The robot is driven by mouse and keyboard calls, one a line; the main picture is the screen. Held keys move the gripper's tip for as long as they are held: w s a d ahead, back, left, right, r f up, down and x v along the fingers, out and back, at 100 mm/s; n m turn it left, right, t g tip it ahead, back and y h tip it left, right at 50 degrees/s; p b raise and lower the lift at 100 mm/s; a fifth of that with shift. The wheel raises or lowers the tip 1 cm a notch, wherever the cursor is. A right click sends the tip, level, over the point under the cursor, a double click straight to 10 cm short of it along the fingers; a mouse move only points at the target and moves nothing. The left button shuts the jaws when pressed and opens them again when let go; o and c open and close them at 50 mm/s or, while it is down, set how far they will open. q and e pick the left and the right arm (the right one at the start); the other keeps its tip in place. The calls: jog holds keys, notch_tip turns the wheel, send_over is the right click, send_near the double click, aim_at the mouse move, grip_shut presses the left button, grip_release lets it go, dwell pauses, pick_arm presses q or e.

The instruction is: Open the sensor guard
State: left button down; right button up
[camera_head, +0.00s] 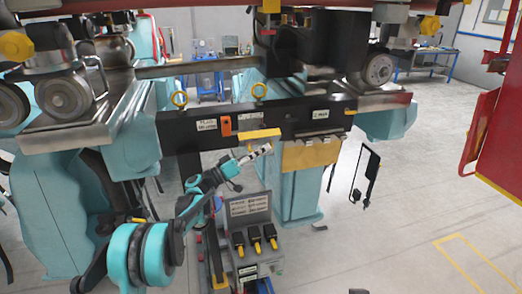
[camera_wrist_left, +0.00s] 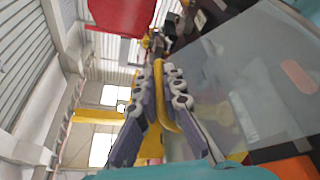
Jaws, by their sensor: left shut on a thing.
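In the left wrist view, my left gripper (camera_wrist_left: 163,80) is closed around a curved yellow handle (camera_wrist_left: 160,66) that runs between its two fingers. A grey, see-through panel (camera_wrist_left: 235,85) is right beside the handle; it appears to be the sensor guard. In the head view, my left arm reaches up from the lower left. The left gripper (camera_head: 262,150) is just below a yellow bar (camera_head: 260,134) on the black beam's front. The guard is hard to make out in the head view. My right gripper is not in view.
The black beam (camera_head: 285,123) with labels and an orange box (camera_head: 226,126) spans the middle. A grey control box (camera_head: 245,235) stands below my gripper. Yellow plates (camera_head: 311,154) are to its right. A red structure (camera_head: 490,130) is at far right; the right floor is open.

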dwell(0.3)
pick_arm(q)
jog(key=c, duration=1.9)
grip_release()
jog(key=v, duration=1.2)
jog(key=shift+f, duration=0.15)
